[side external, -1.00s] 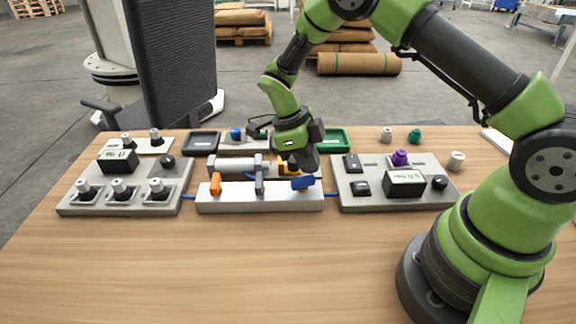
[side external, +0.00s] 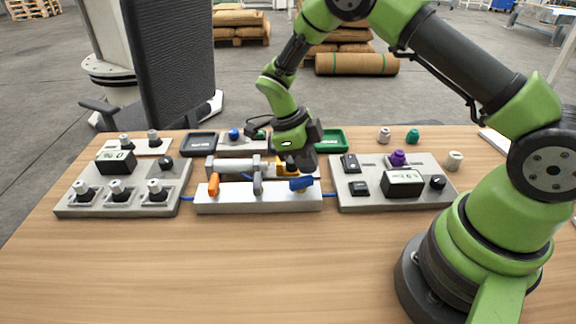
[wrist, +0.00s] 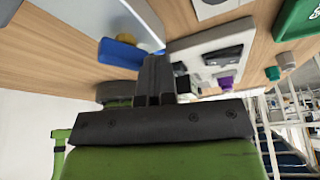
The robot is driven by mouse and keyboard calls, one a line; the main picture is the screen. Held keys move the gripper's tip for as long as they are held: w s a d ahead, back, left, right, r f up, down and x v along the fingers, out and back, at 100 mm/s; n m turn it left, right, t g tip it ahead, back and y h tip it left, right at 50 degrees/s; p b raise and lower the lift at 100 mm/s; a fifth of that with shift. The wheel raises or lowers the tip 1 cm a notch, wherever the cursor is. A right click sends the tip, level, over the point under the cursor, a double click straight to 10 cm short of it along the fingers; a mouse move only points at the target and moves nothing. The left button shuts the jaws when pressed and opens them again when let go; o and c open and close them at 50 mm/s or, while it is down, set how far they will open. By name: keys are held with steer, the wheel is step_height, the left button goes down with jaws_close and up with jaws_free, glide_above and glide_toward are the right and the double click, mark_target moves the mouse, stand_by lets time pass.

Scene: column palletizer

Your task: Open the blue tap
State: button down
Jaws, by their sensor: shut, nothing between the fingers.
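The blue tap (side external: 301,184) has a blue lever handle at the right end of the pale manifold block (side external: 230,199). It also shows in the wrist view as a blue lever (wrist: 122,54), just left of the fingers. My gripper (side external: 301,168) is directly above and behind the blue lever, pointing down. In the wrist view my gripper's fingers (wrist: 154,68) are together with nothing between them, close beside the lever. I cannot tell whether they touch it. An orange tap (side external: 213,184) and a grey tap (side external: 258,183) stand farther left on the same block.
A grey panel with a purple knob (side external: 397,158) and switches lies to the right. Another panel (side external: 122,199) with several knobs lies to the left. A green tray (side external: 331,139) and a dark tray (side external: 198,143) are behind. The front of the wooden table (side external: 230,265) is clear.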

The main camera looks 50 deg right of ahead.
steer(key=shift+a, duration=0.1)
steer(key=shift+s+a, duration=0.2)
steer(key=shift+a, duration=0.55)
steer(key=shift+r, duration=0.15)
steer(key=w+d+r, duration=0.2)
steer(key=d+r, duration=0.1)
steer(key=r, duration=0.6)
steer(key=shift+w+d, duration=0.25)
steer(key=shift+d, duration=0.05)
